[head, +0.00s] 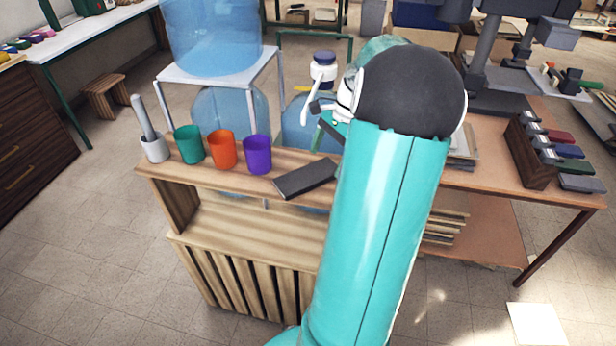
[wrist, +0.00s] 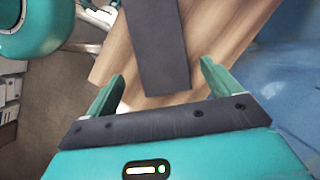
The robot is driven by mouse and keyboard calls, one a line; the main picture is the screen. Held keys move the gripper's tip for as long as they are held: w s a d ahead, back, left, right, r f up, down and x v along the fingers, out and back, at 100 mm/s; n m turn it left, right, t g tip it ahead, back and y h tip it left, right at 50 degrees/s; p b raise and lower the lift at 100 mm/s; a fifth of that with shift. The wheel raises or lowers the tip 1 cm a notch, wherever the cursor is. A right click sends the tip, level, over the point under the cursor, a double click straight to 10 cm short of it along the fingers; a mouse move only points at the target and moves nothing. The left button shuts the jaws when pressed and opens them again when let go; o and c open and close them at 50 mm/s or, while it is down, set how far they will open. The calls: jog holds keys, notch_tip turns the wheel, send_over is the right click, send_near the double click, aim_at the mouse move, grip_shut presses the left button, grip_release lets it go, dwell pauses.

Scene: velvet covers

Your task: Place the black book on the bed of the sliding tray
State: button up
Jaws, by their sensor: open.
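The black book (head: 305,178) lies flat on the wooden cabinet's top, near its front edge. In the wrist view the book (wrist: 156,45) runs upward from between my fingers. My gripper (wrist: 160,78) is open and empty, with one green finger on each side of the book's near end. Gaps show between fingers and book; I cannot tell the height between them. In the head view my arm hides most of the gripper. A dark press-like machine (head: 478,55) stands on the right table; I cannot clearly make out a sliding tray there.
Green, orange and purple cups (head: 258,154) stand left of the book, beside a mortar and pestle (head: 153,146). Large blue water bottles (head: 212,35) stand behind the cabinet top (head: 285,158). A wooden rack (head: 528,150) with coloured blocks stands on the right table (head: 480,180).

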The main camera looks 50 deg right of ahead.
aim_at(308, 175)
jog(key=a, duration=0.1)
jog(key=w+a, duration=0.1)
jog(key=a, duration=0.1)
jog(key=shift+w, duration=0.2)
jog(key=x, duration=0.3)
jog(key=shift+w+a, duration=0.1)
jog(key=shift+a, duration=0.15)
jog(key=c, duration=1.2)
jog(key=shift+r, duration=0.1)
jog(key=shift+c, duration=0.2)
